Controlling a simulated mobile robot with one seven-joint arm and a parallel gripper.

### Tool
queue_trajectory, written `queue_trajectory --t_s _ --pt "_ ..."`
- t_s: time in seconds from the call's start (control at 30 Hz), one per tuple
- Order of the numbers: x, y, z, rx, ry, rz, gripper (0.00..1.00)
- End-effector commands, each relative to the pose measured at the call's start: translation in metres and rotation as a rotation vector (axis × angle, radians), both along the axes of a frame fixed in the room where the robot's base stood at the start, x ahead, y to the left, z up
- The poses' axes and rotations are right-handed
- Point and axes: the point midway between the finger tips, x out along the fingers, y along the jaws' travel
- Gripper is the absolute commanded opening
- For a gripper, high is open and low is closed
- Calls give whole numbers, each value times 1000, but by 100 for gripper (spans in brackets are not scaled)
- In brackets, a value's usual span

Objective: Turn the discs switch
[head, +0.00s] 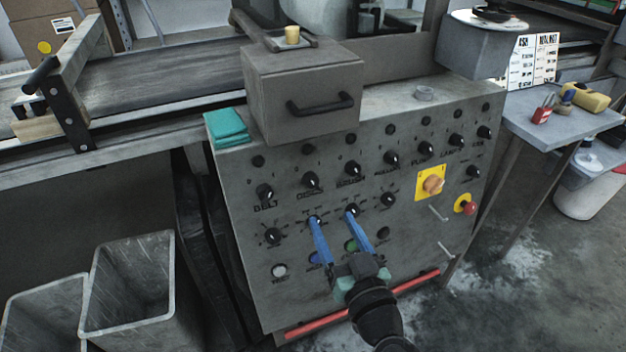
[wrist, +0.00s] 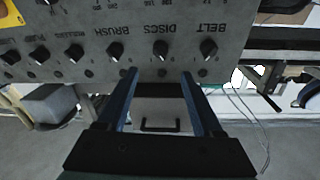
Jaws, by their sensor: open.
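The discs switch (head: 310,180) is a black rotary knob with a white mark, above the label DISCS on the grey control panel (head: 235,200). In the upside-down wrist view the discs switch (wrist: 161,48) appears between the belt and brush knobs. My gripper (head: 333,217), with blue fingers, is open and empty in front of the panel. In the head view its fingertips overlap the knob row below the discs switch. In the wrist view the gripper (wrist: 159,73) points up the picture, its gap nearly in line with the discs switch. No contact with the switch is visible.
The belt knob (head: 264,191) and brush knob (head: 350,167) flank the switch closely. A drawer box with a black handle (head: 320,105) juts out above. A yellow-backed switch (head: 431,184) and red button (head: 470,208) sit to the right. Grey bins (head: 128,285) stand at left.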

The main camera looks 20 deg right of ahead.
Motion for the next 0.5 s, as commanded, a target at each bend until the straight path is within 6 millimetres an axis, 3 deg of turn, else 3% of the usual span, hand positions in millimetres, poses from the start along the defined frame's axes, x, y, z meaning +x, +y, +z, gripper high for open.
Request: queue_trajectory --t_s 0.3,0.5 --pt "65 -3 1 0 -2 2 68" --pt "92 -4 1 -1 -2 2 68"
